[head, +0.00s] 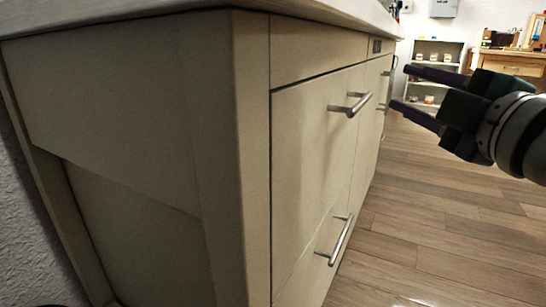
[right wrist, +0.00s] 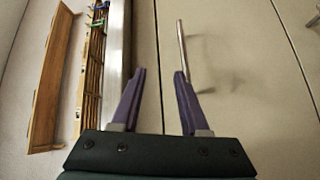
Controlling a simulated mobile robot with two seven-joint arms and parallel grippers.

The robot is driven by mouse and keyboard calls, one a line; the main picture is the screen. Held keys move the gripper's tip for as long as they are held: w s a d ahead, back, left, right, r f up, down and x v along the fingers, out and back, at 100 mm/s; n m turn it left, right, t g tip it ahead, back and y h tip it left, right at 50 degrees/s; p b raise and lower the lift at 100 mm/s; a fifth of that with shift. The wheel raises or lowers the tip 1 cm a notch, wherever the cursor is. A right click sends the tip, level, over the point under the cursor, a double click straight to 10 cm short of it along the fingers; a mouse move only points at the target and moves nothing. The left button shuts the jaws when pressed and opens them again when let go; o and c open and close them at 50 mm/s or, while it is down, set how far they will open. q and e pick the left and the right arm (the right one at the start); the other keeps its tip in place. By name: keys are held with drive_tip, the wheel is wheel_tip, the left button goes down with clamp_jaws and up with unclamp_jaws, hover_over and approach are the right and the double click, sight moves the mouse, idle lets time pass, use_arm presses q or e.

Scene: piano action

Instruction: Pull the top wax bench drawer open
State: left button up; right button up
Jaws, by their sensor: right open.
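The cream bench cabinet (head: 305,120) fills the middle of the head view, with a flush, closed upper drawer front and a bar handle (head: 350,105). A lower drawer front below it has its own bar handle (head: 335,240). More handles show farther along the front, partly behind my gripper. My right gripper (head: 398,88) is open and empty, its fingers pointing toward the cabinet front. In the right wrist view a bar handle (right wrist: 183,48) stands just beyond the tip of the right-hand finger, not between the fingers; I cannot tell which drawer it belongs to. My left gripper is not in view.
A pale countertop (head: 140,8) overhangs the cabinet. Wood floor (head: 430,230) is clear in front. A white shelf (head: 437,50) with jars and a wooden bench (head: 512,66) stand at the back right. A wooden rack (right wrist: 88,75) shows in the wrist view.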

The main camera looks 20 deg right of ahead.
drive_tip(key=n+t+b, duration=0.1)
drive_tip(key=n+b, duration=0.1)
drive_tip(key=b, duration=0.3)
approach(363, 99)
use_arm(q)
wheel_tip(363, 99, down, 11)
drive_tip(key=b, duration=0.2)
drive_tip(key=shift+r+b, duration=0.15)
drive_tip(key=shift+b, duration=0.25)
use_arm(e)
drive_tip(key=shift+y, duration=0.4)
drive_tip(key=shift+w+d+r, duration=0.15)
drive_tip(key=shift+w+d, duration=0.05)
drive_tip(key=shift+w, duration=1.4)
drive_tip(key=shift+w+d+r, duration=0.1)
drive_tip(key=shift+w+d, duration=0.05)
drive_tip(key=shift+w, duration=1.45)
drive_tip(key=shift+w+d+r, duration=0.15)
drive_tip(key=shift+w+d, duration=0.05)
drive_tip(key=shift+w, duration=1.4)
drive_tip(key=shift+c, duration=0.4)
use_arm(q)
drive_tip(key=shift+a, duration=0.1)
use_arm(e)
clamp_jaws()
